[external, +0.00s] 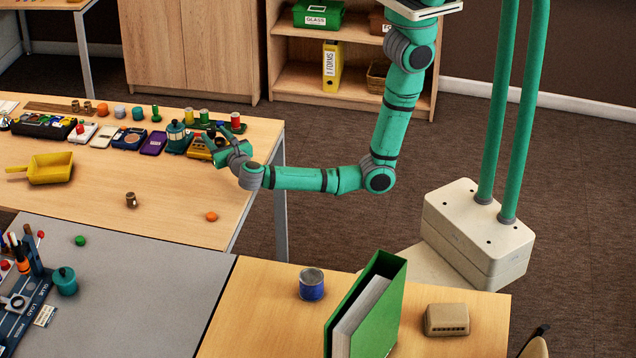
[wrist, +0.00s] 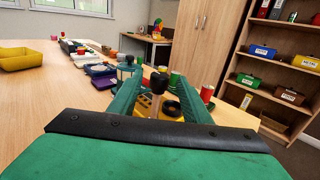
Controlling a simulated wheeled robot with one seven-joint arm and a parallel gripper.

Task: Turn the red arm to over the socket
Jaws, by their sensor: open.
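My gripper (external: 214,140) is open over the far table, around or just above a yellow-based device (external: 198,149). In the wrist view, my gripper (wrist: 161,78) shows its two green fingers either side of a black knob (wrist: 158,82) on a pale stem. A dark ring (wrist: 173,108) sits beside the stem on the yellow base; I cannot tell whether it is the socket. No red arm shows clearly there; the fingers hide part of the device. Whether the fingers touch the knob is unclear.
A red-topped spool (external: 236,120) and a green spool (external: 204,116) stand close behind the device. A teal lantern-like pot (external: 177,137) and a purple box (external: 154,143) are to its left. A yellow scoop tray (external: 50,168) lies farther left. The table in front is mostly clear.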

